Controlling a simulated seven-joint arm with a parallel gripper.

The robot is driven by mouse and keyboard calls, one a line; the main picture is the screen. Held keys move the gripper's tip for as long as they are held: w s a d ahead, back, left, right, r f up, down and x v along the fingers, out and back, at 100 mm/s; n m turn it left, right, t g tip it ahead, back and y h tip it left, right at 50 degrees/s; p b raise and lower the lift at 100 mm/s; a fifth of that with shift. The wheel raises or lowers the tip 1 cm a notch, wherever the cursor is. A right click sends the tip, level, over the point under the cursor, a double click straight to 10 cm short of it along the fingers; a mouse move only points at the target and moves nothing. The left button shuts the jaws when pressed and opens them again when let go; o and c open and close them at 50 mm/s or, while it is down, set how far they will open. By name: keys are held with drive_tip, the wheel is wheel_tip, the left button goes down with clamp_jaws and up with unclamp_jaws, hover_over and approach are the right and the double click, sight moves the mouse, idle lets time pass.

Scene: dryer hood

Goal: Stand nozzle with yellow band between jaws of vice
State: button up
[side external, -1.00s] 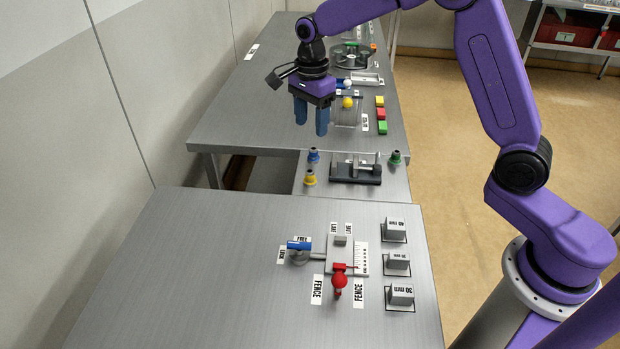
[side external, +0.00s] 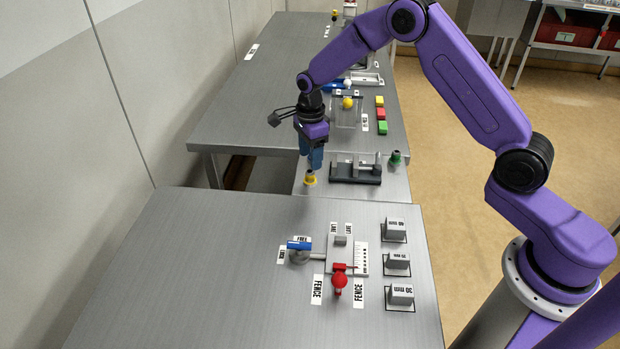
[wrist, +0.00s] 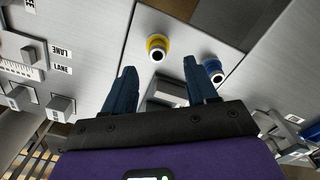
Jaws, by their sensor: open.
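The nozzle with the yellow band (side external: 310,178) stands on the small middle table, left of the vice. In the wrist view the yellow-banded nozzle (wrist: 158,46) is beyond my fingertips, between their lines and apart from them. My gripper (side external: 312,163) is open and empty, just behind and above this nozzle in the side view; it also shows in the wrist view (wrist: 162,76). The vice (side external: 356,170) has a dark base and grey jaws, to the right of my gripper. In the wrist view a grey block, perhaps part of the vice (wrist: 168,92), shows between my fingers.
A blue-banded nozzle (wrist: 212,68) stands near my right finger in the wrist view, hidden in the side view. A green-banded nozzle (side external: 396,158) stands right of the vice. The front table (side external: 220,290) carries a fence fixture and several grey blocks.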

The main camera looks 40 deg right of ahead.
sight(310, 171)
drive_tip(key=shift+s+a+f, duration=0.1)
drive_tip(key=shift+f, duration=3)
drive_tip(key=c, duration=1)
